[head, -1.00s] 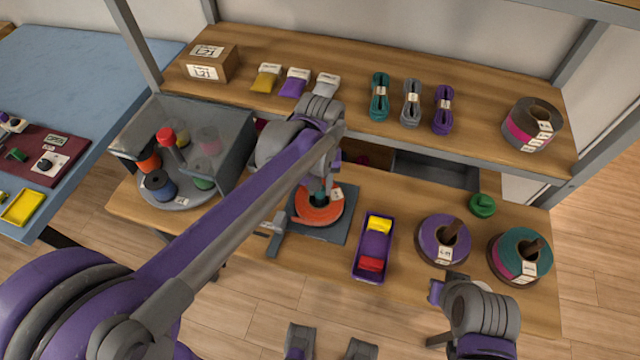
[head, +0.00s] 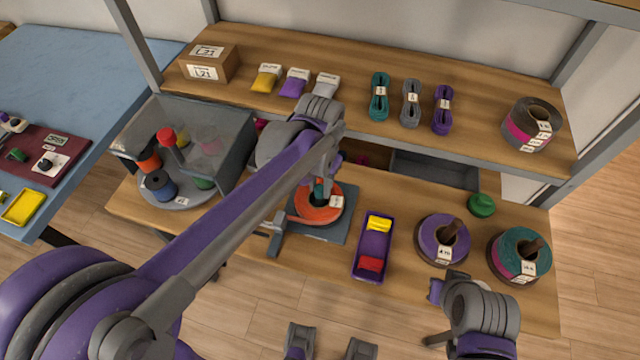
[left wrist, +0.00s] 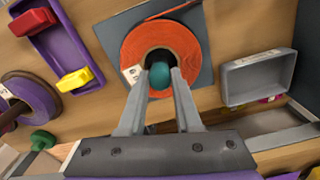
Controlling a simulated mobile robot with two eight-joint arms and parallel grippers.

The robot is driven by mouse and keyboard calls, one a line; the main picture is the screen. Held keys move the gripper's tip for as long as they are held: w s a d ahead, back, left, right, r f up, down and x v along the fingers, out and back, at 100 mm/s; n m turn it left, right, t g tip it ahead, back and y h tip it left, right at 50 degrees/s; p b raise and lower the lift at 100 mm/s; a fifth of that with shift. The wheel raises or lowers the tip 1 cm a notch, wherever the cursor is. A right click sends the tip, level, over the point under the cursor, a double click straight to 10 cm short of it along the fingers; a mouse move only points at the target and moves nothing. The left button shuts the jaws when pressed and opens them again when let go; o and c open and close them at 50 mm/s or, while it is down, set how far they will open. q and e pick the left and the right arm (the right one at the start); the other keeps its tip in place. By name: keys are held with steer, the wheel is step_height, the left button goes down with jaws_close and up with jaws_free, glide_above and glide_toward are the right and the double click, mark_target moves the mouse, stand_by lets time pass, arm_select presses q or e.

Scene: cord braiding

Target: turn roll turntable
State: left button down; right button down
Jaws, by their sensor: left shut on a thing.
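The orange roll (head: 318,214) lies on a dark square base (head: 341,228) in the middle of the lower table. It also shows in the left wrist view (left wrist: 188,44), with a white label at its rim. A teal knob (left wrist: 160,77) stands at the roll's centre. My left gripper (left wrist: 158,72) reaches down over the roll, shut on the teal knob. The arm hides part of the roll in the head view. My right gripper (head: 432,315) is open and empty off the table's front edge.
A grey lever-like piece (head: 276,232) stands left of the base. A purple tray (head: 373,248) with yellow and red pieces is to the right, then the purple roll (head: 431,240) and the teal roll (head: 511,242). A grey open bin (left wrist: 256,82) sits behind.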

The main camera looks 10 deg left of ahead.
arm_select(q)
steer(key=shift+m, duration=3.8)
arm_select(e)
steer(key=shift+r, duration=0.1)
arm_select(q)
steer(key=shift+m, duration=3.6)
steer(key=shift+m, duration=0.5)
steer(key=c, duration=0.6)
jaws_free()
